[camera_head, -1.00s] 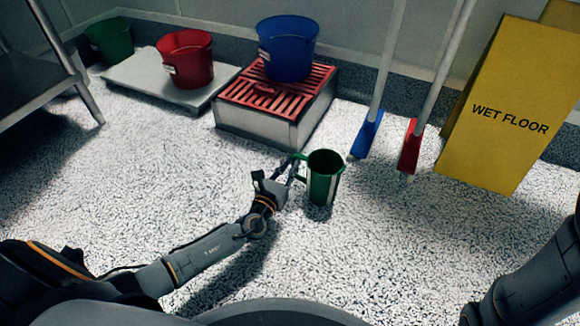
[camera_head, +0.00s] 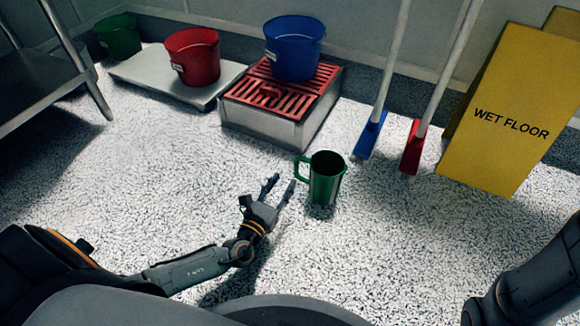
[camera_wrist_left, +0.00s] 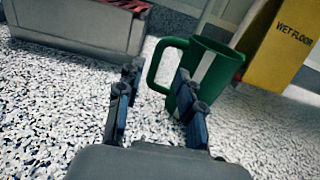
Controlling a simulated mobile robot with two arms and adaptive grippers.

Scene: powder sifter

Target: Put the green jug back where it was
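The green jug (camera_head: 326,178) stands upright on the speckled floor in the middle of the head view, its handle on the left side. My left gripper (camera_head: 281,185) is open and empty, just left of the jug and apart from the handle. In the left wrist view the jug (camera_wrist_left: 204,75) stands beyond the fingers, and the left gripper (camera_wrist_left: 155,88) is open, with its right finger in front of part of the jug. My right arm shows at the lower right, but its gripper is out of view.
A grate-topped stand (camera_head: 262,125) carries a blue bucket (camera_head: 293,48). A low grey platform (camera_head: 140,75) holds a red bucket (camera_head: 193,56); a green bucket (camera_head: 119,36) stands behind. Blue and red brushes (camera_head: 369,135) and a yellow wet floor sign (camera_head: 503,120) are at right. Floor around the jug is clear.

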